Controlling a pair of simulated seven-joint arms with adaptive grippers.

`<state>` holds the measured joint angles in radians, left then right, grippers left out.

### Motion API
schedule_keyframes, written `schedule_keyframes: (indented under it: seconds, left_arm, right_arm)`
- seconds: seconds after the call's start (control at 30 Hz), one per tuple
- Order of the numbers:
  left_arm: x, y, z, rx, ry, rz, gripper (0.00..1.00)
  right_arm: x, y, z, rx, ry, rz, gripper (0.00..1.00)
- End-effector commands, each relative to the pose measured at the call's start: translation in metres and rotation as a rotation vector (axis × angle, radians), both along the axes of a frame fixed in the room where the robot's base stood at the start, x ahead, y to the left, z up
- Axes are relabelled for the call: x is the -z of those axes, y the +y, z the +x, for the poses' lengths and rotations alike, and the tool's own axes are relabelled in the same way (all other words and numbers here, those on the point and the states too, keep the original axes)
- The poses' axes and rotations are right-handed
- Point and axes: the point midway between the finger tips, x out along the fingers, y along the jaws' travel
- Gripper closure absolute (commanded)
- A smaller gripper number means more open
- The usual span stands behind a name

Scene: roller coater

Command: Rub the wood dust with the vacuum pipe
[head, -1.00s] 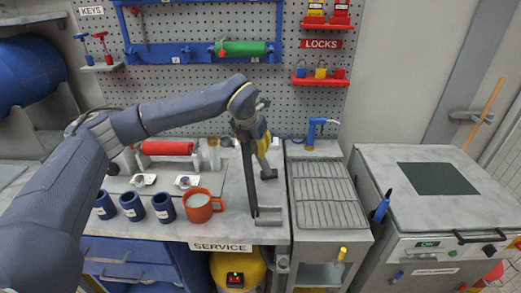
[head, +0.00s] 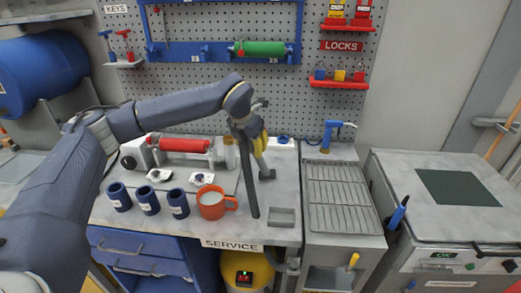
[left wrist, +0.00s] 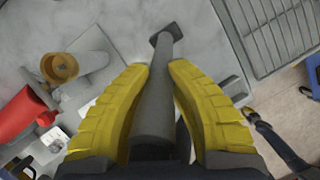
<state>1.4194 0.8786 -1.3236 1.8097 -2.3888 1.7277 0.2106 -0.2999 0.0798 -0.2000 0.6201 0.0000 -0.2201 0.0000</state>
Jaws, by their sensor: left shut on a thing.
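My left gripper (head: 263,143) is shut on the dark grey vacuum pipe (left wrist: 155,105), above the service bench top. In the left wrist view the pipe runs between the two yellow fingers (left wrist: 160,100) and ends in a flat dark nozzle (left wrist: 165,34). In the head view the nozzle (head: 267,174) is over the bench, behind a small metal tray (head: 283,217); I cannot tell if it touches the surface. A long dark tube (head: 249,185) comes down beside it toward the bench's front edge. I cannot make out the wood dust. My right gripper is not in view.
An orange mug (head: 212,205) and several blue cups (head: 149,202) stand left of the pipe. Behind them is a red roller (head: 185,145). A wire rack (head: 338,195) lies to the right. A yellow vacuum body (head: 240,270) is below the bench.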

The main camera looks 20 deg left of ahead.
Motion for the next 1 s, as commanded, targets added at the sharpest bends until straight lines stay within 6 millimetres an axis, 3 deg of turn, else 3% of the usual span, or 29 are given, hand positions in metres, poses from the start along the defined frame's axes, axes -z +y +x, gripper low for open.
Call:
schedule_keyframes:
  seconds: [1.0]
  left_arm:
    - [0.001, 0.046, -0.014, -0.001, 0.002, 0.001, 1.00]
  right_arm:
    - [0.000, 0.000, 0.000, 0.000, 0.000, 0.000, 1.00]
